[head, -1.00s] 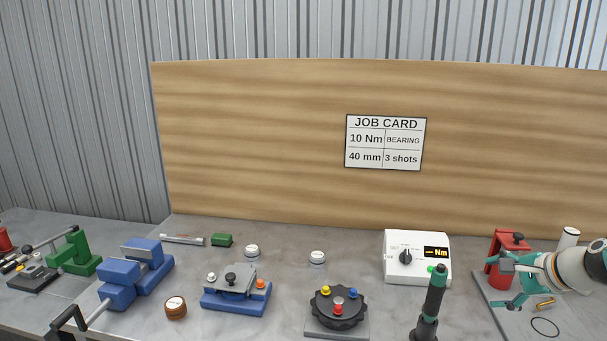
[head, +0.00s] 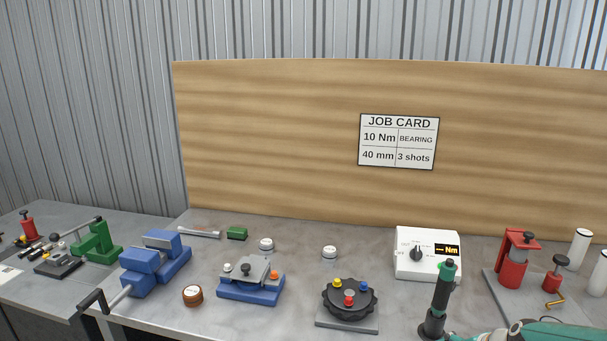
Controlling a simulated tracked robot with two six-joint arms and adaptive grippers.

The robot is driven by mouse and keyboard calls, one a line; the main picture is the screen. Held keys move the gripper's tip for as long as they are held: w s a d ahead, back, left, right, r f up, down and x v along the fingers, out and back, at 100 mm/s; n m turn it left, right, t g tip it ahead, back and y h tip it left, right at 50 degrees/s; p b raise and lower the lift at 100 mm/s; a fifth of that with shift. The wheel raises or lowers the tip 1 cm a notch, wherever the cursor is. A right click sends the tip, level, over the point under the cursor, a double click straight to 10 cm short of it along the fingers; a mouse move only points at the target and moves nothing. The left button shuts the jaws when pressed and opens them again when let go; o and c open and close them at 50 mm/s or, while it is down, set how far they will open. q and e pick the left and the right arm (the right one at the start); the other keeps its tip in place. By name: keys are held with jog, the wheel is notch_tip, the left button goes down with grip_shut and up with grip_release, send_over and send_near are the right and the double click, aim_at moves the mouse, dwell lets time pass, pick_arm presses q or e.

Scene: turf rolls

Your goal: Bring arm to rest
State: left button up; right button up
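Only a teal and dark part of my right arm (head: 550,332) shows, low along the bottom right edge in the head view. Its gripper fingers are not visible. My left arm and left gripper are out of view. The arm part lies in front of the bench, below the red stand (head: 514,262) and to the right of the upright black and green tool (head: 440,303).
The bench holds a blue vise (head: 150,265), a blue-based fixture (head: 250,283), a black dial with coloured knobs (head: 349,299) and a white meter box (head: 427,254). A small red part (head: 555,276) and white cylinders (head: 580,249) stand at right. A job card (head: 398,142) hangs behind.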

jog(key=s+a+f+n+g, duration=0.2)
jog(key=s+a+f+n, duration=0.25)
jog(key=a+f, duration=0.5)
jog(key=s+a+f+n+g, duration=0.1)
jog(key=s+a+f+n, duration=0.25)
jog(key=s, duration=0.35)
jog(key=s+a+f+n+g+y, duration=0.1)
jog(key=s+a+f+n, duration=0.1)
jog(key=s+a+f, duration=0.4)
jog(key=s+a+f+n+g, duration=0.1)
jog(key=s+a+f+n, duration=0.15)
jog(key=s, duration=0.55)
notch_tip(320, 180, down, 11)
jog(key=b, duration=1)
jog(key=shift+s+a+r, duration=0.2)
jog(key=shift+s+a, duration=0.25)
